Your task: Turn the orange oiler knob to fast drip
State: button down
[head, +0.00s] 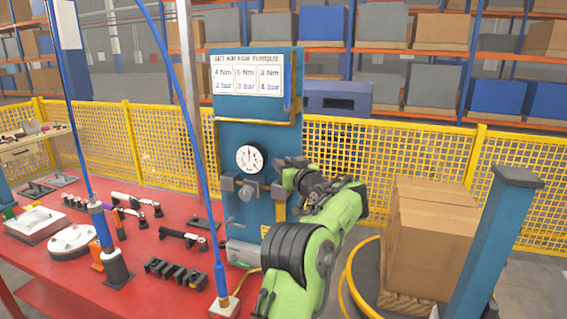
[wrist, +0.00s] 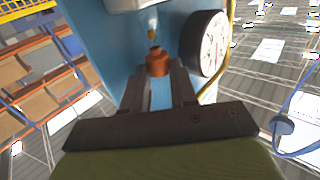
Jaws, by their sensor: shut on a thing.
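The orange oiler knob (wrist: 158,63) shows in the wrist view, just below a small brass and clear fitting (wrist: 154,32). My gripper (wrist: 160,77) is shut on the knob, with one grey finger on each side of it. In the head view my green arm reaches to the blue panel (head: 231,122), and my gripper (head: 283,180) is at the panel's right edge. The knob is hidden there behind my gripper and arm. I cannot tell the knob's setting; no marks on it are readable.
A round gauge (head: 250,159) sits close to my gripper and also shows in the wrist view (wrist: 204,44). A yellow pipe runs along the panel. The red table (head: 140,262) holds several tools. Cardboard boxes (head: 433,240) stand to the right of my arm.

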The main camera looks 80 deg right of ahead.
dwell(0.4)
jog(key=c, duration=1.2)
grip_release()
jog(key=shift+o, duration=0.2)
